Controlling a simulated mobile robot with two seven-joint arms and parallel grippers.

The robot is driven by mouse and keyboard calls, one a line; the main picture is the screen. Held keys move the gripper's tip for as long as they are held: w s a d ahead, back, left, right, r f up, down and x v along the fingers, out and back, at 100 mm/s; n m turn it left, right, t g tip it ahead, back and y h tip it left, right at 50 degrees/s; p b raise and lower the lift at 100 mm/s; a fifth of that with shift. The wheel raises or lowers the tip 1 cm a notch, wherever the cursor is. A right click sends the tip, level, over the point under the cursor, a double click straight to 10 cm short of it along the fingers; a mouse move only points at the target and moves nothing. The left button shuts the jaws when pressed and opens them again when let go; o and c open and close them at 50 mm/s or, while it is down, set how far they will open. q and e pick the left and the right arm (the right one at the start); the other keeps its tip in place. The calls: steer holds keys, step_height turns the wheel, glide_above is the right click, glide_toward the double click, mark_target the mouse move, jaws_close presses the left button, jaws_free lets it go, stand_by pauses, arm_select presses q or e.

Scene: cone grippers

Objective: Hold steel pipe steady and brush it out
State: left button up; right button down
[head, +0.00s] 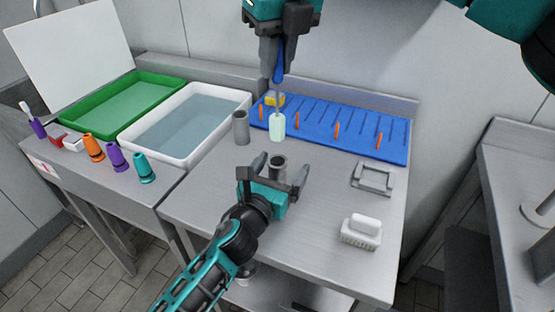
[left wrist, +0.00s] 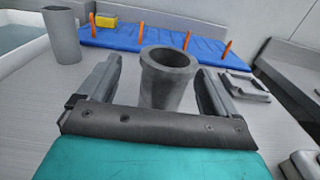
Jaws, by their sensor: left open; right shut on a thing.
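A grey steel pipe (head: 279,163) with a flared rim stands upright on the steel table. My left gripper (head: 276,171) is open, with one finger on each side of this pipe. In the left wrist view the pipe (left wrist: 166,82) stands between the fingers, with gaps on both sides. My right gripper (head: 278,52) points down from above, shut on the blue handle of a bottle brush (head: 277,127). The brush hangs upright with its pale green head lowest, behind the pipe in the head view. A second grey pipe (head: 241,128) stands to the left; it also shows in the left wrist view (left wrist: 62,36).
A blue ribbed mat (head: 340,134) with orange pegs and a yellow block lies behind. A white water basin (head: 190,160) and a green tray (head: 90,132) are left. A grey frame (head: 372,191) and a white scrubbing brush (head: 360,240) lie right. Coloured cones (head: 117,157) stand at the left front.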

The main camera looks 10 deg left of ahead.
arm_select(q)
steer(key=shift+o, duration=0.5)
steer(key=shift+s, duration=0.1)
steer(key=shift+s, duration=0.25)
steer(key=v, duration=1.1)
steer(key=shift+s, duration=0.1)
